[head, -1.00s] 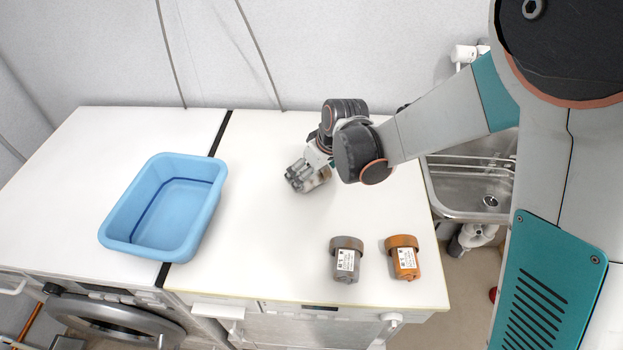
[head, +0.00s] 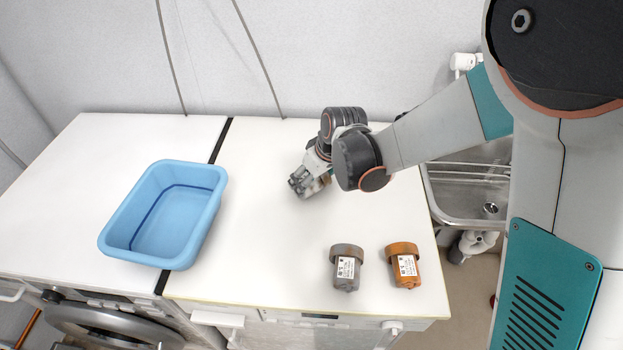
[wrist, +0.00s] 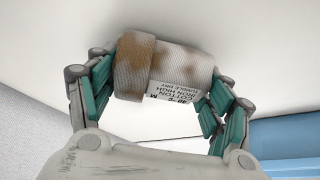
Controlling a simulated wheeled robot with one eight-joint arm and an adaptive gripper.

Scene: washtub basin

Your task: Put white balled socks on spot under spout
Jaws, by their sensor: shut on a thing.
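The white balled socks (wrist: 178,65), with brown stains and a printed care label, are between the teal finger pads of my gripper (wrist: 162,98) in the wrist view. My gripper is shut on them. In the head view my gripper (head: 310,184) is low over the back middle of the white worktop, and the fingers mostly hide the socks. I cannot tell whether the socks touch the worktop. A metal sink (head: 465,195) is to the right, partly behind my arm. A white fitting (head: 463,63) on the wall above it may be the tap; no spout or spot shows clearly.
A blue washtub (head: 160,250) stands on the left, across the dark gap between the worktops. A grey balled pair (head: 347,268) and an orange balled pair (head: 403,266) with labels lie near the front right edge. The worktop between the tub and these is clear.

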